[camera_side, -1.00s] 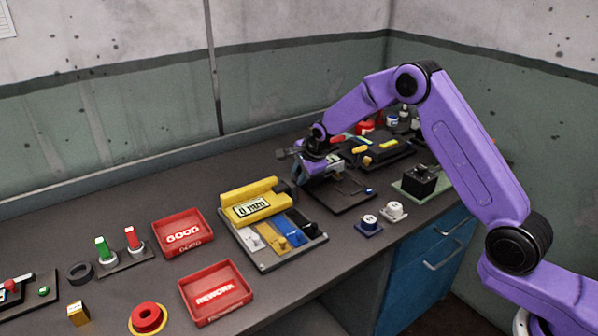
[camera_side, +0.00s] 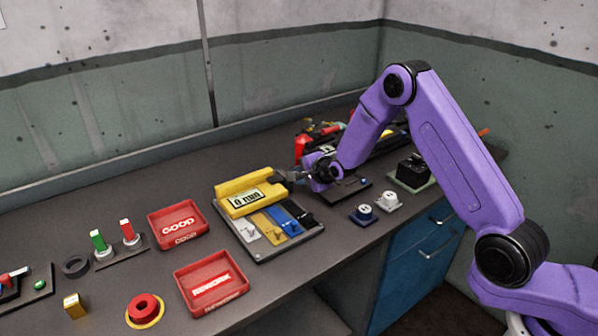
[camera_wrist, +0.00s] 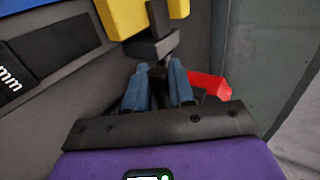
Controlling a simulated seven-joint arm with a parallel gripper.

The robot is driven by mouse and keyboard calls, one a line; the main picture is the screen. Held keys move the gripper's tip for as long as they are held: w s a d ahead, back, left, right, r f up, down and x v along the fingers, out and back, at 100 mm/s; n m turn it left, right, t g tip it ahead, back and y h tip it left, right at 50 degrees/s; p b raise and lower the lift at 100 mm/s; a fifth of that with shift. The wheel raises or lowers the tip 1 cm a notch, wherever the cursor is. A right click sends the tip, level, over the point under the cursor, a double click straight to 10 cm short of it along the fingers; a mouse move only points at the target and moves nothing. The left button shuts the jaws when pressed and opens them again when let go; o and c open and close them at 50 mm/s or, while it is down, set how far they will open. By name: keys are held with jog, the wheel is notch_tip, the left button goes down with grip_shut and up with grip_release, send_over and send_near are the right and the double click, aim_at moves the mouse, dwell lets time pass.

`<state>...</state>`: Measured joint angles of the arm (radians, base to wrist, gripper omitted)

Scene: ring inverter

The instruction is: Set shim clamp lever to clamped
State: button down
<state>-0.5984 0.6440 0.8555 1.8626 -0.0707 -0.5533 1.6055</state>
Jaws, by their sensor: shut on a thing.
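The yellow clamp block (camera_side: 232,187) with a small display lies across the back of the shim rack (camera_side: 262,252). In the wrist view its yellow end (camera_wrist: 122,15) shows at the top. A dark lever-like piece (camera_wrist: 150,46), apparently the shim clamp lever, sticks out from it towards my gripper. My gripper (camera_side: 291,176) is at the right end of the yellow block, and its blue fingers also show in the wrist view (camera_wrist: 158,73). They are close together on the dark piece. The grip itself is partly hidden, and I cannot read the lever's setting.
White, yellow, blue and black shims lie in the rack. A red GOOD tray (camera_side: 156,232) and a red REWORK tray (camera_side: 184,285) stand to the left. Two small knobs (camera_side: 363,215) (camera_side: 388,202) stand to the right. My arm hides part of the crowded back right.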

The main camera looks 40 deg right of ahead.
jog(key=shift+s+f+t, duration=0.25)
jog(key=shift+f+t, duration=0.3)
jog(key=shift+t, duration=0.2)
jog(key=shift+s+f+t, duration=0.2)
jog(key=shift+f+t, duration=0.3)
jog(key=shift+t, duration=0.25)
jog(key=c, duration=1.1)
grip_release()
jog(key=shift+s+r, duration=0.1)
jog(key=shift+s, duration=0.1)
jog(key=v, duration=1.6)
jog(key=shift+s, duration=0.45)
jog(key=shift+a, duration=0.1)
